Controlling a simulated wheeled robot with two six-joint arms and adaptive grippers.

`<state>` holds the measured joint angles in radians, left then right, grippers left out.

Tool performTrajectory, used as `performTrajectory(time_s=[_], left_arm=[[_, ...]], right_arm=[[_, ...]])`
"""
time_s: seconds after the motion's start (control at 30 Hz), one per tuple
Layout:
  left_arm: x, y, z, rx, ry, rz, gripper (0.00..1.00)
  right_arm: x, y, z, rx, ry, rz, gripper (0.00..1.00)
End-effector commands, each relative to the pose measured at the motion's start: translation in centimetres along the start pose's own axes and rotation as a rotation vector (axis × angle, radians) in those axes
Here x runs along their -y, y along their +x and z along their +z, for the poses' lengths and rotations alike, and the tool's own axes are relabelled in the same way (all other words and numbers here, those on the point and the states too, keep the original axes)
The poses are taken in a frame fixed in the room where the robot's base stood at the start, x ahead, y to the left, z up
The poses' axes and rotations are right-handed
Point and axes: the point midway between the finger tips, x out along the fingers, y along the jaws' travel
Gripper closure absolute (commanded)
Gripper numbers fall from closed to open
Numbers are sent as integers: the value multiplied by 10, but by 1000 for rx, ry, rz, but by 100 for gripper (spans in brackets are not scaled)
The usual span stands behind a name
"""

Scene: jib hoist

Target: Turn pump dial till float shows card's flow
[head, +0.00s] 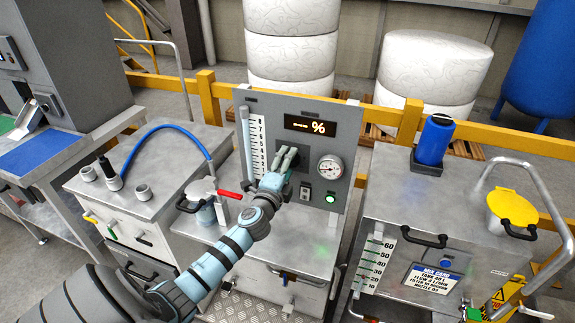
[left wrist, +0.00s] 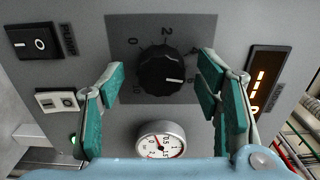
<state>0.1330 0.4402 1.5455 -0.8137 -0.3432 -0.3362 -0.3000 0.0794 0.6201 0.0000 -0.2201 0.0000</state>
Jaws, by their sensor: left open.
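The black ribbed pump dial (left wrist: 161,70) sits on a dark numbered plate (left wrist: 120,42) in the left wrist view. A pale mark shows near its lower right edge. My left gripper (head: 281,162) is at the panel in the head view and hides the dial there. In the left wrist view its teal fingers (left wrist: 162,78) are open on both sides of the dial, with gaps visible. The flow tube (head: 245,142) stands beside a white numbered scale (head: 257,146); I cannot make out its float. The mix card (head: 437,278) hangs on the right cabinet, its text too small to read surely. My right gripper is not in view.
A percent display (head: 310,126) shows dashes. A round gauge (head: 330,167) and a lit green lamp (head: 330,198) are right of the gripper. A red-handled valve (head: 229,194) stands left of my forearm. A blue container (head: 434,141) stands on the right cabinet.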

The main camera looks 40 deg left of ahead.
Motion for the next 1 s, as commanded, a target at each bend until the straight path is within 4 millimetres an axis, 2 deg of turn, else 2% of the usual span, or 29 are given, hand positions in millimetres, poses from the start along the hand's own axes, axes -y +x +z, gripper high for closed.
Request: performTrajectory(time_s=[0.13, 0.23, 0.5, 0.63, 0.77, 1.0], left_arm=[[0, -2, 0, 0, 1, 0, 42], [-1, -15, 0, -2, 2, 0, 42], [-1, -88, 0, -3, 3, 3, 42], [-1, -112, 0, -2, 1, 2, 42], [0, -120, 0, -1, 1, 0, 42], [0, -120, 0, 0, 0, 0, 42]], right_arm=[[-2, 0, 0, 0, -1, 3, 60], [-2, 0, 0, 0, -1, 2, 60], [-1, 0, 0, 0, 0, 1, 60], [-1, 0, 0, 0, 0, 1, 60], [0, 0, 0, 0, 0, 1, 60], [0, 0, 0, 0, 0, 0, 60]])
